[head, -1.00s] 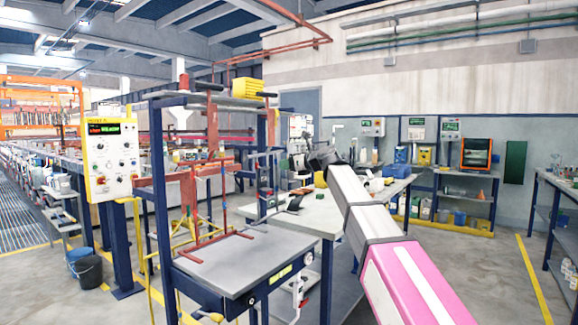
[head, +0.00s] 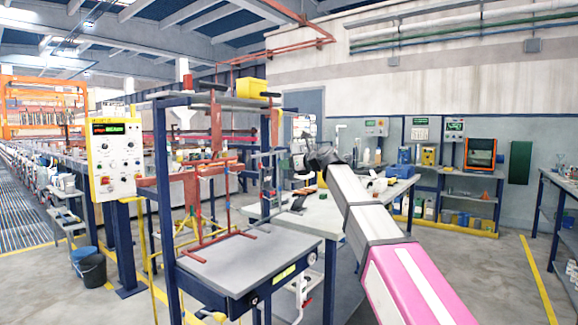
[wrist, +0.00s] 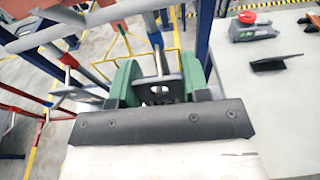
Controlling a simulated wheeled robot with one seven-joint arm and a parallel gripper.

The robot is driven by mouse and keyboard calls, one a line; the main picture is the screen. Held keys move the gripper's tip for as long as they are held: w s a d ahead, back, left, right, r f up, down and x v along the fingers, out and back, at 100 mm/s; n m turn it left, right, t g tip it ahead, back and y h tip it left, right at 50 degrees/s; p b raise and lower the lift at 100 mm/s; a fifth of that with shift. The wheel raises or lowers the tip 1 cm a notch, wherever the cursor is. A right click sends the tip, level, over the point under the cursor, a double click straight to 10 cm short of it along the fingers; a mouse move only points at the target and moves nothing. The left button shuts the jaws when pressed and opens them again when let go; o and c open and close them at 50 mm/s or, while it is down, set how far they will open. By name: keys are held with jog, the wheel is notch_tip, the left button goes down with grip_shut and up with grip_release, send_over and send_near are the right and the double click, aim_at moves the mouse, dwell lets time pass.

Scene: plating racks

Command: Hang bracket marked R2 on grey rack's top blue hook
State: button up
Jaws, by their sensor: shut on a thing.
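My gripper (head: 290,163) is at the end of the outstretched arm, just right of the grey rack (head: 267,178) behind the bench. In the wrist view its green fingers (wrist: 158,84) are shut on a grey bracket (wrist: 163,91) with holes, partly hidden by the gripper's dark front edge. I cannot read a mark on the bracket. Grey rods, some with coloured parts, show left of and beyond the fingers. The rack's top blue hook is too small to make out, and I cannot tell whether the bracket touches the rack.
A red rack (head: 214,200) stands on the grey-topped bench (head: 240,262) in front. Blue posts and a shelf with a yellow box (head: 250,87) frame it. A pale table (head: 325,212) lies to the right, with a red-buttoned box (wrist: 250,25) and a dark tablet (wrist: 276,63).

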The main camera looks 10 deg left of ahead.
jog(key=shift+w+a+f, duration=0.2)
jog(key=shift+a+f, duration=0.15)
jog(key=shift+a, duration=0.15)
jog(key=shift+a+f, duration=0.2)
jog(key=shift+f, duration=0.1)
dwell(0.5)
dwell(0.4)
